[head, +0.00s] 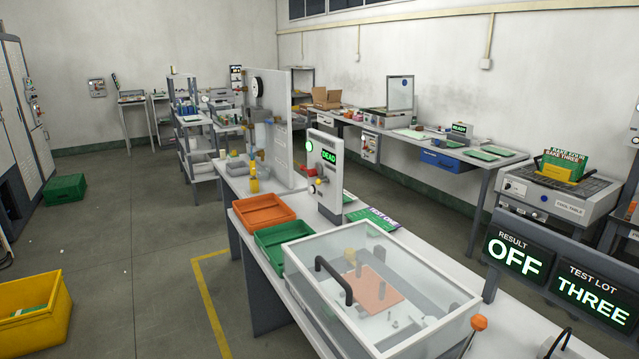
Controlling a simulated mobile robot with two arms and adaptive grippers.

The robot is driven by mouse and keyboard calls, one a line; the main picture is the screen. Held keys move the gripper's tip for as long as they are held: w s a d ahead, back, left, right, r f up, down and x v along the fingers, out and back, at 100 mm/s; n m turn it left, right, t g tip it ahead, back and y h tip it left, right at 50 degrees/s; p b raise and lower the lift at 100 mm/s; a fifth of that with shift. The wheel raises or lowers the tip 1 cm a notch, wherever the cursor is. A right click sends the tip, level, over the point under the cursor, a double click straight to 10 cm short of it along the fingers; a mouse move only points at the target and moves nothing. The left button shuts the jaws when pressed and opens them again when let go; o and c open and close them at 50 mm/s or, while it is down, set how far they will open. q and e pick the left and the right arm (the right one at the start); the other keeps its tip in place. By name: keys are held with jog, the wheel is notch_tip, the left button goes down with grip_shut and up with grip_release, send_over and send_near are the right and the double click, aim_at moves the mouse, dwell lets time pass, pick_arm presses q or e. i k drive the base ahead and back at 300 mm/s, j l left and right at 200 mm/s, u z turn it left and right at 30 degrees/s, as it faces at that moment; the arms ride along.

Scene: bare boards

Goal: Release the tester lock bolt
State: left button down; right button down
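The tester (378,330) is a pale box with a clear lid in the lower middle of the head view. Its lid looks shut and has a black handle (333,281). Inside, an orange plate (373,291) shows through the lid, with small loose-looking parts around it. An orange knob on a short stem (479,322) stands at the box's right corner; it may be the lock bolt, but I cannot tell whether it is engaged. The result sign (515,255) reads OFF, and the lot sign (593,292) reads TEST LOT THREE. Neither of my grippers is in view.
An orange tray (264,211) and a green tray (283,242) sit left of the tester. A white panel (325,175) reading DEAD stands behind. A yellow crate (36,312) and a green crate (65,189) are on the floor. The floor left of the bench is mostly clear.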

aim_at(318, 182)
jog(key=i+j, duration=0.35)
jog(key=i+j+z, duration=0.1)
jog(key=i+j, duration=0.2)
jog(key=j, duration=0.15)
jog(key=i+j, duration=0.3)
jog(key=i+j+z, duration=0.1)
jog(key=i+j, duration=0.25)
jog(key=j, duration=0.15)
jog(key=i+j, duration=0.3)
jog(key=j, duration=0.15)
jog(key=i+j+z, duration=0.1)
jog(key=i+j, duration=0.2)
jog(key=j, duration=0.15)
jog(key=i+j, duration=0.25)
jog(key=j, duration=0.2)
jog(key=i+z, duration=0.05)
